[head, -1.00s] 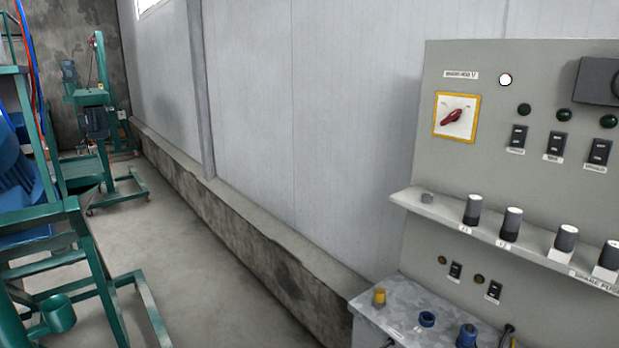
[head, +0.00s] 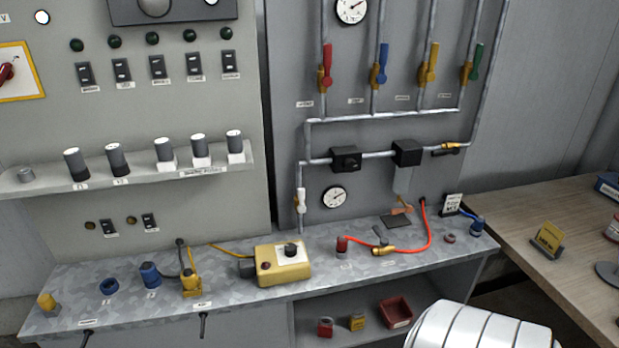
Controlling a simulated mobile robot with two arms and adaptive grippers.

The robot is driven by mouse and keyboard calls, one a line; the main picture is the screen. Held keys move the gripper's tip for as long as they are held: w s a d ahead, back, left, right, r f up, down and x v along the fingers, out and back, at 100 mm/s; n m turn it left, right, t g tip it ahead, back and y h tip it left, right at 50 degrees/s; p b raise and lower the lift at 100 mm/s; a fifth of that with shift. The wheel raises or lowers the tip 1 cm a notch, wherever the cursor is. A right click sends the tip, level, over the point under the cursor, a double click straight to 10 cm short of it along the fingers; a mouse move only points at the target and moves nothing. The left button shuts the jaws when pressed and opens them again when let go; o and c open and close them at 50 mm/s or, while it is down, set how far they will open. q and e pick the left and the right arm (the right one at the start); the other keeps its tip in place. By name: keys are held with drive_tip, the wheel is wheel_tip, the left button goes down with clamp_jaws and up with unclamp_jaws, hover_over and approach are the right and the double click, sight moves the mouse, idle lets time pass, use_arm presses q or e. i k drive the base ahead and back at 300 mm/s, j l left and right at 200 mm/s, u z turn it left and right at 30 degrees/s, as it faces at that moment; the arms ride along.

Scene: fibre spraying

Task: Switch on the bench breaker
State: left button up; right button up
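The grey electrical panel (head: 155,110) stands upright on the left side of the view. A row of several small black switches (head: 157,67) sits under dark green lamps (head: 152,38). Two more black switches (head: 149,221) are lower down, beside small amber-brown lamps. The red rotary handle (head: 7,73) on its yellow-edged plate is cut by the left edge. A white lamp (head: 42,17) is beside it. The labels are too small to read, so I cannot tell which switch is the bench breaker. Neither gripper is in view.
A galvanised bench (head: 220,300) below holds a yellow control box (head: 283,264), blue sockets and a red hose. Fuses stand on a panel shelf (head: 205,172). A pipe board (head: 400,80) with coloured valves is right of it. A wooden table (head: 540,215) is at far right.

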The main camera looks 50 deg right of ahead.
sight(228, 57)
drive_tip(key=z, duration=1.25)
drive_tip(key=k+l, duration=0.05)
drive_tip(key=l, duration=0.05)
